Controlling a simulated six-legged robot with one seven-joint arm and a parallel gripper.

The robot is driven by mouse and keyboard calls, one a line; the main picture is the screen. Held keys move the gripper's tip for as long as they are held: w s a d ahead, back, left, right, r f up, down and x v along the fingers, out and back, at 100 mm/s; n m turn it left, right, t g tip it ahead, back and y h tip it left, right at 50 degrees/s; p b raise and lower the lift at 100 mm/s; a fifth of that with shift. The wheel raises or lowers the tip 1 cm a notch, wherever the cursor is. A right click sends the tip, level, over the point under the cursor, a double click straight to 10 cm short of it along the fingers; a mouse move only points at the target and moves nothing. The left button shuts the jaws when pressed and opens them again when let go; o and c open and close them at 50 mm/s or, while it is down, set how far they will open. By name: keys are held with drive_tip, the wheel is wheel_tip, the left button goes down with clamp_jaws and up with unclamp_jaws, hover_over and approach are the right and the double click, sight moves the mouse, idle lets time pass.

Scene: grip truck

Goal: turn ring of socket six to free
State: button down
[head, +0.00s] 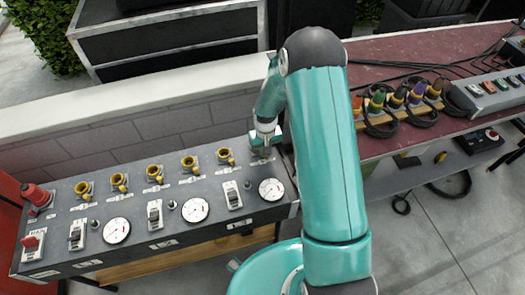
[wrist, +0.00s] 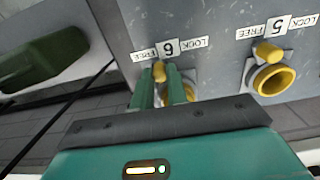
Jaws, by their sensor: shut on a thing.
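The ring of socket six (wrist: 188,93) is yellow and mostly hidden behind my gripper in the wrist view. Its small yellow tab (wrist: 159,71) shows between the fingertips, just below the number 6 and slightly towards FREE. The six label (wrist: 168,48) has FREE on the left and LOCK on the right in this view. My gripper (wrist: 160,82) is shut on the ring, one green finger on each side of the tab. In the head view my gripper (head: 262,148) is at the right end of the socket row, and hides that socket.
The yellow ring of socket five (wrist: 272,78) stands close beside it. The grey panel (head: 130,215) holds several yellow-ringed sockets, switches and gauges (head: 195,210). A low brick wall (head: 130,125) runs behind it. A red bench (head: 400,70) with coloured plugs and cables stands at right.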

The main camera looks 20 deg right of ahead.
drive_tip(key=shift+w+d+n, duration=0.2)
drive_tip(key=shift+d+n, duration=0.1)
drive_tip(key=shift+n, duration=0.4)
drive_tip(key=c, duration=1.4)
unclamp_jaws()
drive_tip(key=shift+r, duration=0.15)
wheel_tip(320, 180, up, 14)
drive_tip(key=shift+f, duration=0.2)
drive_tip(key=shift+r, duration=0.1)
